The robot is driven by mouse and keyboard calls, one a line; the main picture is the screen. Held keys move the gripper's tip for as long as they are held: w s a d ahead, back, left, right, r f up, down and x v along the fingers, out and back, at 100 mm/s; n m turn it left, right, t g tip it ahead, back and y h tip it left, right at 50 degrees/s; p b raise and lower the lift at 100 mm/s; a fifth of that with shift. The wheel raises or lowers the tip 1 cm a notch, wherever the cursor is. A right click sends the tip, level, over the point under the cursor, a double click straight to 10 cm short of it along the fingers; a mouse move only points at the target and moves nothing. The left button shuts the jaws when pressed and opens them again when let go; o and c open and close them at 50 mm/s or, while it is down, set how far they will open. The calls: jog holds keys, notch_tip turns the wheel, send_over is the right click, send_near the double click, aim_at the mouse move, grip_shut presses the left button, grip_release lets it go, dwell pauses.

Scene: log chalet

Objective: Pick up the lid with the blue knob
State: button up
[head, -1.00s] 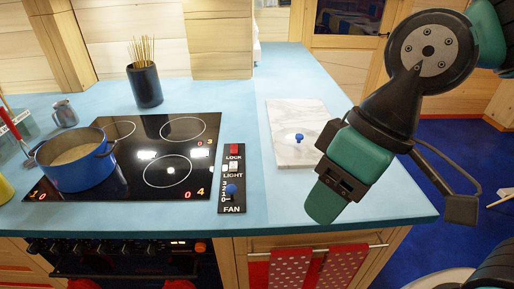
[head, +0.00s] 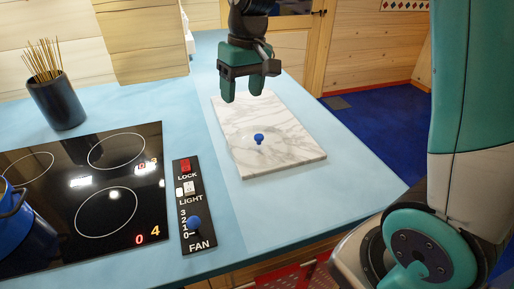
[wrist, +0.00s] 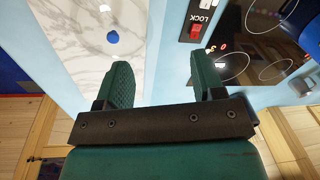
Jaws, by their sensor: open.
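The lid's blue knob (head: 259,138) stands up near the middle of a white marble board (head: 300,150). The lid's disc around it is faint against the marble, and its edge is hard to make out. In the wrist view the knob (wrist: 113,37) shows beyond the left finger's tip. My gripper (head: 243,93) is open and empty, above the far part of the board, with its fingers pointing down. It is apart from the knob, which is nearer the camera in the head view. The two green fingers (wrist: 162,66) show apart in the wrist view.
A black cooktop (head: 105,205) and a control panel (head: 194,205) with a red lock switch lie left of the board. A blue pot (head: 20,240) stands on the cooktop. A dark cup of sticks (head: 58,103) stands behind. Blue counter (head: 340,190) is clear around the board.

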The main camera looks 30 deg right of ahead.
jog(key=w+d+f+m+h, duration=0.1)
jog(key=w+d+f+m, duration=0.4)
jog(key=w+d, duration=0.45)
jog(key=n+p, duration=0.1)
jog(key=p, duration=0.1)
send_over(259, 136)
jog(key=shift+g, duration=0.3)
notch_tip(259, 136, down, 12)
jog(key=shift+w+a, duration=0.15)
jog(key=shift+f+p, duration=1.2)
jog(key=shift+f, duration=1.95)
grip_shut()
